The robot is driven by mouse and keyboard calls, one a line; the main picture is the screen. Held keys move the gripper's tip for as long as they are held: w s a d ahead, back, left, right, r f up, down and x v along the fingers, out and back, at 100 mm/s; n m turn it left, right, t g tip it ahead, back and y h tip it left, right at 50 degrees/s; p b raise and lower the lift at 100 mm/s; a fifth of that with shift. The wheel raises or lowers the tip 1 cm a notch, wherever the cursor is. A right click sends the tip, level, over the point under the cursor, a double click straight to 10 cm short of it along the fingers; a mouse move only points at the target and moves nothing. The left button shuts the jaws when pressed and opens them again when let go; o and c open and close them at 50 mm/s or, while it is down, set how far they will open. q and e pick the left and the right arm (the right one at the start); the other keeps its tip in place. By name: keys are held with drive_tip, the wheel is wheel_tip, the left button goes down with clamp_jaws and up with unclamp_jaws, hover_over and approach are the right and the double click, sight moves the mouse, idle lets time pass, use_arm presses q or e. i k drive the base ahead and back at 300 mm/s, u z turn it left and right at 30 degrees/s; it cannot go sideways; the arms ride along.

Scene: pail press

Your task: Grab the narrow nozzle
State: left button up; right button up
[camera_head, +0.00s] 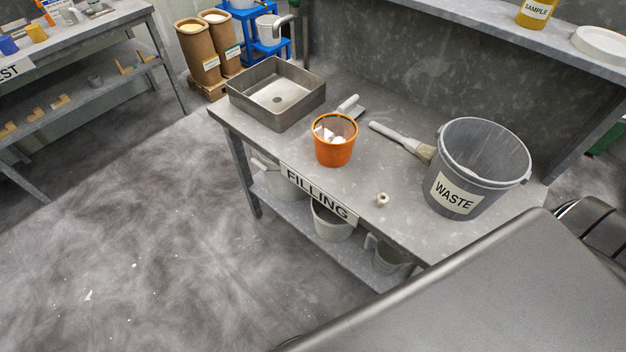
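A small pale ring-like piece (382,199), possibly a nozzle, lies on the filling table (300,150) near its front edge. An orange cup (334,152) stands left of it with several white pieces inside; their shapes are too small to tell, so I cannot say which is the narrow nozzle. Neither of my grippers is in view.
A grey waste bucket (455,195) stands on the right of the table. A brush (400,139), a white-handled scraper (349,106) and a metal basin (275,112) lie behind and left. Buckets (331,221) sit on the lower shelf.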

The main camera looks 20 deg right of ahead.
sight(382, 198)
drive_tip(key=u, duration=0.85)
drive_tip(key=k, duration=1.3)
drive_tip(key=z, duration=1.95)
drive_tip(key=i, duration=0.5)
drive_tip(key=z, duration=0.1)
